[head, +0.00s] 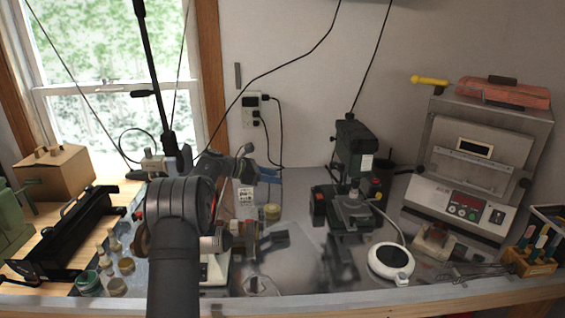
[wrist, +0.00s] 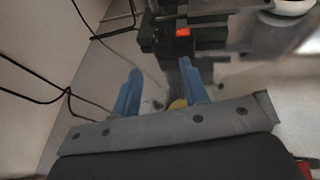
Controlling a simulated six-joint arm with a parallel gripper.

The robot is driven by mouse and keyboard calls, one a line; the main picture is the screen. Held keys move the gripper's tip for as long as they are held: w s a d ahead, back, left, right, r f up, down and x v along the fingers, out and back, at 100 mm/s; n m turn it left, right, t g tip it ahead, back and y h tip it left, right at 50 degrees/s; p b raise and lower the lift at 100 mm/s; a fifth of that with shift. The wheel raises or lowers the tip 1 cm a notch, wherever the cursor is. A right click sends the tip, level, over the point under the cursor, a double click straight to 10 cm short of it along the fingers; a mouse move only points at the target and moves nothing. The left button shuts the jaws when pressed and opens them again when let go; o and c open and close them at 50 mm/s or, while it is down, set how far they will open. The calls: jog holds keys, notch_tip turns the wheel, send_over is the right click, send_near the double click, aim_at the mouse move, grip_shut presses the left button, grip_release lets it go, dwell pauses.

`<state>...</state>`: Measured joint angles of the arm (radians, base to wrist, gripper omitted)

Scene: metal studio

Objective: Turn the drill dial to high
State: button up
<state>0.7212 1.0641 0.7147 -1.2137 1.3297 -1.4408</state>
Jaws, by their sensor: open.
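The dark green drill press (head: 354,150) stands upright on the metal bench, right of centre in the head view. A red-orange part (head: 319,205) shows at the left of its base; it also shows near the top of the wrist view (wrist: 183,32). I cannot make out a dial or its setting on the drill. My gripper (head: 272,175) has blue fingers and is apart from the drill, to its left. In the wrist view my gripper (wrist: 158,68) is open, with nothing held between the fingers; the drill base (wrist: 205,35) lies beyond the tips.
A round white device (head: 391,262) stands in front of the drill. A grey kiln-like unit (head: 470,185) is at the right. A small yellowish jar (head: 272,212) sits below my gripper. Black cables (head: 281,140) hang along the wall behind.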

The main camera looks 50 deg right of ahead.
aim_at(318, 186)
jog(key=x, duration=1.7)
jog(key=shift+s+d+f, duration=0.15)
jog(key=shift+d+f, duration=0.05)
jog(key=shift+f, duration=0.05)
jog(key=shift+a+r+n+t, duration=0.2)
jog(key=shift+n+t, duration=0.1)
jog(key=shift+t, duration=0.1)
jog(key=n+t, duration=0.1)
jog(key=t, duration=0.1)
jog(key=n+t+h, duration=0.1)
jog(key=n+t, duration=0.2)
jog(key=n, duration=0.1)
jog(key=shift+s+f+t+h, duration=0.1)
jog(key=shift+s+t+h, duration=0.3)
jog(key=shift+w+a+n+t, duration=0.1)
jog(key=shift+a+n+t, duration=0.2)
jog(key=shift+n, duration=0.1)
jog(key=v, duration=1.7)
notch_tip(318, 186, up, 9)
jog(key=w+m+g, duration=0.2)
jog(key=m+g, duration=0.1)
jog(key=m, duration=1.6)
jog(key=shift+d+y, duration=0.2)
jog(key=shift+y, duration=0.1)
